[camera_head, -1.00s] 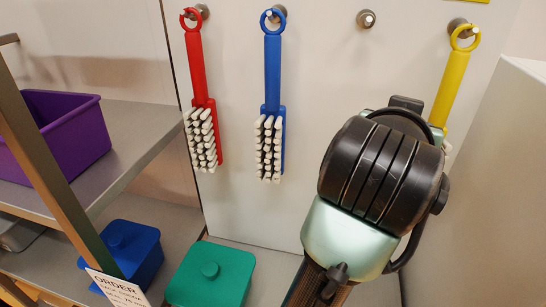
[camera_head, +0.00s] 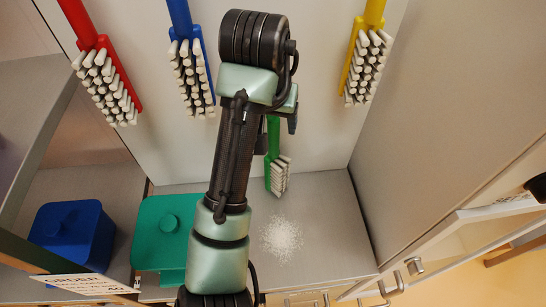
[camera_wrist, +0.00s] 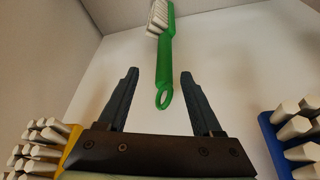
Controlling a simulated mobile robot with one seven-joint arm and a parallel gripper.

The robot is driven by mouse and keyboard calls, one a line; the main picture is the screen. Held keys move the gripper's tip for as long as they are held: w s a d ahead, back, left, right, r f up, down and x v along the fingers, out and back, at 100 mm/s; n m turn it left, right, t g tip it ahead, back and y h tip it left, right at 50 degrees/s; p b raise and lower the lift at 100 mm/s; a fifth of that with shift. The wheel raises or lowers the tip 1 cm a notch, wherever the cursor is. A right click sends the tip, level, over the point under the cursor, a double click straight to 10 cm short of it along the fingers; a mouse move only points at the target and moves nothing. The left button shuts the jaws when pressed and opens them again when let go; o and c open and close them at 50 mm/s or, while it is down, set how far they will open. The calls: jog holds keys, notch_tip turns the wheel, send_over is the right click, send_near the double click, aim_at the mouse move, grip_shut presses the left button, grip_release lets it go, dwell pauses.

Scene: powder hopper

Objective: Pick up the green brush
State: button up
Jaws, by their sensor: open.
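The green brush (camera_head: 273,143) is bristles-down near the back wall in the head view, above the grey worktop. My arm hides the upper part of its handle there. In the wrist view the green brush (camera_wrist: 167,45) shows its handle and ring end, with white bristles at the top edge. My gripper (camera_wrist: 159,73) is open and empty. In that view its two fingers lie on either side of the handle and ring, apart from them. How far the brush is in depth I cannot tell. In the head view my gripper is largely hidden behind my arm.
Red (camera_head: 98,60), blue (camera_head: 190,65) and yellow (camera_head: 366,55) brushes hang on the back wall. A green lidded box (camera_head: 160,235) and a blue one (camera_head: 70,232) stand at left. White powder (camera_head: 282,238) lies on the worktop. A grey side wall (camera_head: 450,110) rises at right.

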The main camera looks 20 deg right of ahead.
aim_at(272, 130)
jog(key=x, duration=0.1)
jog(key=p+x, duration=0.1)
jog(key=x, duration=0.3)
jog(key=shift+w+a+f+p, duration=0.1)
jog(key=shift+w+a+p, duration=0.2)
grip_shut()
dwell(1.1)
